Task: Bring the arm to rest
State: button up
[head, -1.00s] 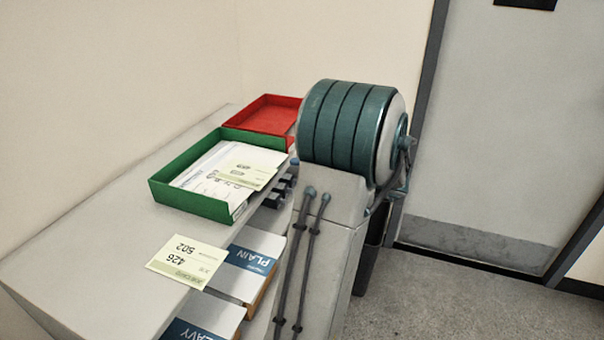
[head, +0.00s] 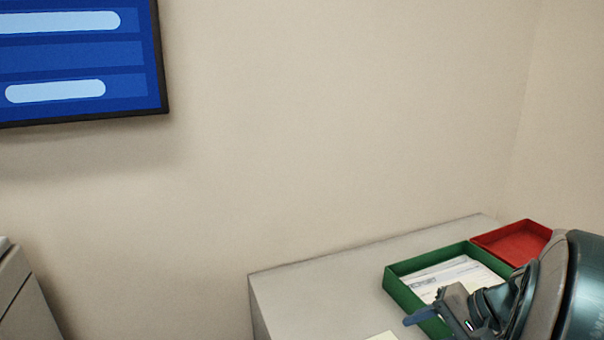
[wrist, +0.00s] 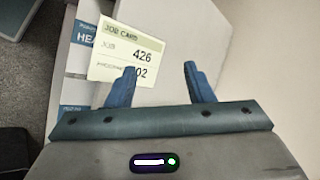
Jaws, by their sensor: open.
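My gripper (wrist: 160,72) is open in the wrist view, with its two blue fingers apart and nothing between them. It also shows at the lower right of the head view (head: 424,320), in front of the green tray (head: 398,290). A pale job card (wrist: 112,62) marked 426 lies beyond the left finger in the wrist view. That finger covers part of its lower print. A pale corner of a card (head: 383,337) shows at the bottom edge of the head view. My arm enters from the right of the head view.
The green tray holds papers (head: 455,275) on a grey counter (head: 310,280). A red tray (head: 515,240) stands behind it in the corner. A blue screen (head: 75,60) hangs on the wall at upper left. The counter's left part looks clear.

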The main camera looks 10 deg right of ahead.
jog(key=s+a+r+n+g+h+p, duration=0.1)
jog(key=s+a+r+n+h+p, duration=0.2)
jog(key=a, duration=0.3)
jog(key=s+a+r+n+g+h+p, duration=0.1)
jog(key=s+a+r+n+h+p, duration=0.3)
jog(key=a+n, duration=0.1)
jog(key=shift+s+a+r, duration=0.2)
jog(key=shift+s+a, duration=0.05)
jog(key=shift+a, duration=0.55)
jog(key=shift+c, duration=1.3)
jog(key=shift+s+d, duration=0.1)
